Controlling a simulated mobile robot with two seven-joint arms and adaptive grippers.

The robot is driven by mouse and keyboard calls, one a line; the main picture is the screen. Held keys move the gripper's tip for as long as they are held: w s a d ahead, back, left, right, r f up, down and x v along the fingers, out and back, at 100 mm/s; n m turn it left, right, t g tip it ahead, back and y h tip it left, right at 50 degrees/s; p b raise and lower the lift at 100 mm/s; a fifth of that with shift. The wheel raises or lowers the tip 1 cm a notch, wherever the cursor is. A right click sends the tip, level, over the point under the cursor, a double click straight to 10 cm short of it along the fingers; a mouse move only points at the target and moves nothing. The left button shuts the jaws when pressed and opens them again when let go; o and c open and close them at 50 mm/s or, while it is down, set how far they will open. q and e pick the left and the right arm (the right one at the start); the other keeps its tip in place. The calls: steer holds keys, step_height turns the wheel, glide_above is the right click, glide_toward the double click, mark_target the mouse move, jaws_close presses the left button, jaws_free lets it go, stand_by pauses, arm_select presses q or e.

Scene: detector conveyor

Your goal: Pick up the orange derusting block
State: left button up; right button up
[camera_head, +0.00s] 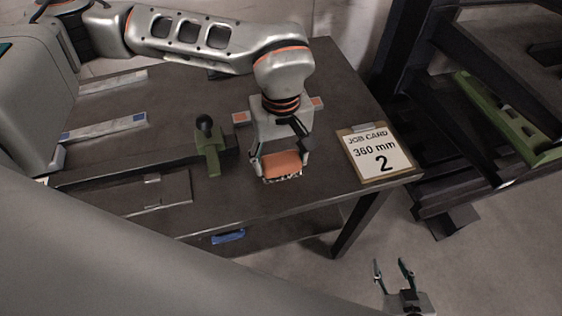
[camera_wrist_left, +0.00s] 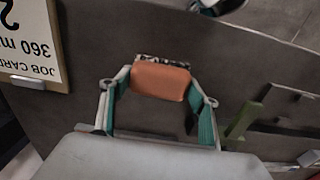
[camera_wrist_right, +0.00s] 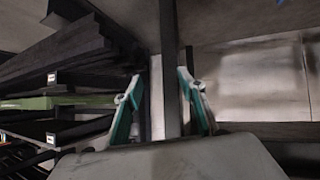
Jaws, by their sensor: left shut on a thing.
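The orange derusting block (camera_head: 282,164) is at the dark table, near its front edge, below my left arm. My left gripper (camera_head: 281,166) is around it, with a finger on each side. In the left wrist view the orange block (camera_wrist_left: 160,80) sits between the teal-padded fingertips (camera_wrist_left: 160,92), which are shut on it. A patterned black-and-white strip shows along the block's far edge. I cannot tell if the block still touches the table. My right gripper (camera_head: 393,270) is open and empty, off the table at the lower right. It also shows open in the right wrist view (camera_wrist_right: 164,85).
A job card (camera_head: 377,155) reading "360 mm 2" lies at the table's right corner. A green stop with a black knob (camera_head: 208,148) stands left of the block. Metal bars (camera_head: 104,127) lie further left. A dark rack with a green beam (camera_head: 505,120) stands at right.

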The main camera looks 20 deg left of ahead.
mark_target(281, 159)
arm_select(q)
step_height(281, 159, up, 20)
steer(key=p, duration=0.1)
stand_by(0.5)
steer(key=o, duration=0.5)
steer(key=shift+c, duration=1.4)
